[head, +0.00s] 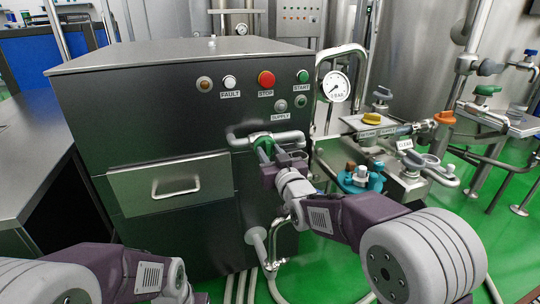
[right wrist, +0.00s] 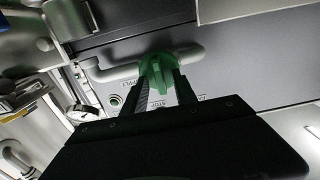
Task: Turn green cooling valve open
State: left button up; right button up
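The green cooling valve (head: 258,139) sits on a pale horizontal pipe on the front of the dark steel cabinet. Its green handle also shows in the right wrist view (right wrist: 158,74). My right gripper (head: 266,150) is right at the valve and hides part of it. In the right wrist view its two fingers (right wrist: 160,80) stand apart, one on each side of the handle, with gaps beside the handle's rib. Whether the fingertips touch the valve is not clear. My left arm shows at the bottom left; its gripper is out of view.
The cabinet (head: 150,125) carries a red stop button (head: 266,79), a green start button (head: 303,76) and a drawer handle (head: 176,187). A pressure gauge (head: 336,86) stands to the right. A yellow knob (head: 372,118), orange knob (head: 444,118) and blue fitting (head: 360,180) are further right.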

grip_shut()
jog(key=shift+n, duration=0.3)
jog(key=n, duration=0.3)
jog(key=shift+a+n, duration=0.1)
jog(key=shift+n, duration=0.2)
jog(key=n, duration=0.4)
jog(key=shift+a+f+n+b, duration=0.1)
jog(key=shift+n+b, duration=0.2)
jog(key=shift+b, duration=0.1)
jog(key=n, duration=0.4)
jog(key=shift+s+f, duration=0.1)
jog(key=shift+f+n, duration=0.1)
jog(key=shift+n, duration=2.4)
jog(key=shift+a, duration=0.1)
